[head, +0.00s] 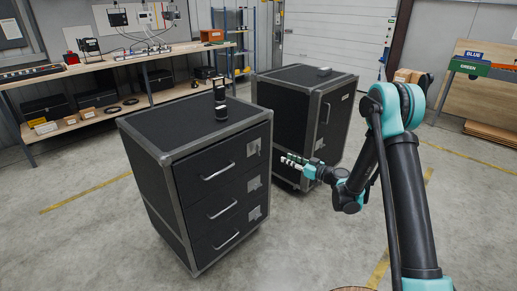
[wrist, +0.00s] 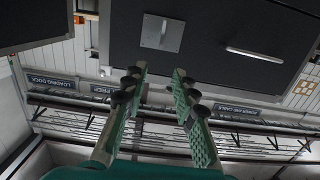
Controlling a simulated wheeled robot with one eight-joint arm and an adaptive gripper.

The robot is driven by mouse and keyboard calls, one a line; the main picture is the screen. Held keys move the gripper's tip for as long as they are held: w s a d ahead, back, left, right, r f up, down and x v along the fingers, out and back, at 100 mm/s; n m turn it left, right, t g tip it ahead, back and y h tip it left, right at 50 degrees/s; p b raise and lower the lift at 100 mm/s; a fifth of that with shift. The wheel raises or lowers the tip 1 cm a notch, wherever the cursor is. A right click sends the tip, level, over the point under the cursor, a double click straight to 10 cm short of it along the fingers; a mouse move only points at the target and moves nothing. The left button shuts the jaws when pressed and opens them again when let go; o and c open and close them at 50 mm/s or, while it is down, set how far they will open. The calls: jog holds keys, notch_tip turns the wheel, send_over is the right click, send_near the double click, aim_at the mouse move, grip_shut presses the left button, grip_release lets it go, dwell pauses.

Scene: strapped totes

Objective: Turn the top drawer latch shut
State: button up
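The top drawer (head: 213,172) is the uppermost of three in the near black cabinet and looks closed. Its latch (head: 253,147) is a small pale metal plate at the right of the drawer front. In the wrist view the latch plate (wrist: 162,33) lies above and beyond my fingertips, with a thin bar running up and down on it. The drawer's bar handle (wrist: 253,52) is to its right there. My gripper (head: 284,160) is right of the latch, apart from it. In the wrist view my gripper (wrist: 161,72) has its fingers apart with nothing between them.
A second black cabinet (head: 330,115) stands close behind on the right. A small dark device (head: 220,100) stands on the near cabinet's top. A workbench (head: 120,70) lines the back left. The floor (head: 90,235) at the front left is clear.

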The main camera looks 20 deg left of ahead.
jog(key=a+f, duration=0.2)
send_near(258, 147)
jog(key=shift+y, duration=0.4)
jog(key=x, duration=1)
jog(key=shift+w+f, duration=0.35)
jog(key=shift+f, duration=0.05)
jog(key=shift+c, duration=0.4)
grip_shut()
